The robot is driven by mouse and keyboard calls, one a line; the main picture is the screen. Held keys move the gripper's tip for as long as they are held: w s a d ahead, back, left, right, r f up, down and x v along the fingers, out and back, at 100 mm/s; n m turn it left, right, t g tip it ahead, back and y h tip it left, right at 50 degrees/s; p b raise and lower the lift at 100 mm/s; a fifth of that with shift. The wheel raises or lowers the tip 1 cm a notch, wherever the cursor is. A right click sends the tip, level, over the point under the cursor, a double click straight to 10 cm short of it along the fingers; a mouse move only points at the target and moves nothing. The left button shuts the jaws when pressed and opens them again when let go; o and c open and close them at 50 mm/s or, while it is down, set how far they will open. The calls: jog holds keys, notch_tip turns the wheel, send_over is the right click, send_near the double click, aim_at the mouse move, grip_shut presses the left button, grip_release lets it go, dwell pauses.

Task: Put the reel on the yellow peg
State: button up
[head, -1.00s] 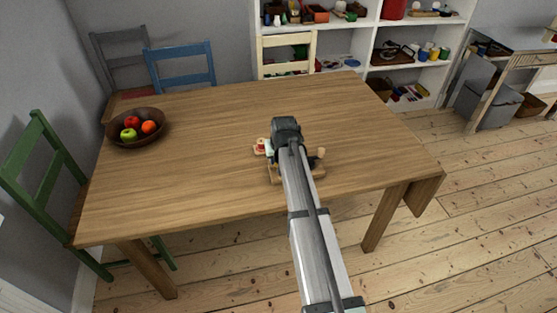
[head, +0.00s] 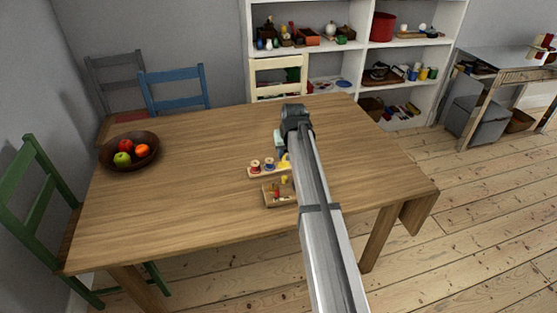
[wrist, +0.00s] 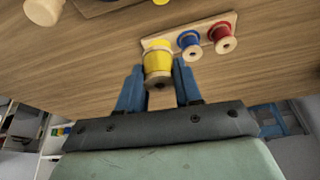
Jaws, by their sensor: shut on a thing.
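My gripper (wrist: 158,85) is shut on a yellow reel (wrist: 158,60), with one blue finger on each side of it. The reel is at the left end of a pale wooden rack (wrist: 206,24); I cannot tell whether it still touches the rack. In the head view the yellow reel (head: 286,161) shows beside my arm, which hides part of it. A yellow peg (head: 285,180) stands on a small wooden board (head: 270,203) nearer the front edge of the table. The arm hides that board's right side.
A blue reel (wrist: 189,42) and a red reel (wrist: 222,37) stand on the rack. A pale wooden knob-shaped thing (wrist: 43,8) is at the wrist view's top left. A fruit bowl (head: 128,151) stands at the table's left. The middle left of the table is clear.

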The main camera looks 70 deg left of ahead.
jog(key=shift+n, duration=0.3)
jog(key=a, duration=0.4)
jog(key=w+a, duration=0.1)
jog(key=a, duration=0.1)
jog(key=shift+a+f, duration=0.2)
jog(key=shift+a+n, duration=0.15)
jog(key=shift+n, duration=0.25)
jog(key=shift+f, duration=2.45)
jog(key=shift+f, duration=1.75)
jog(key=o, duration=1.1)
jog(key=shift+s+r, duration=0.1)
jog(key=shift+r, duration=0.05)
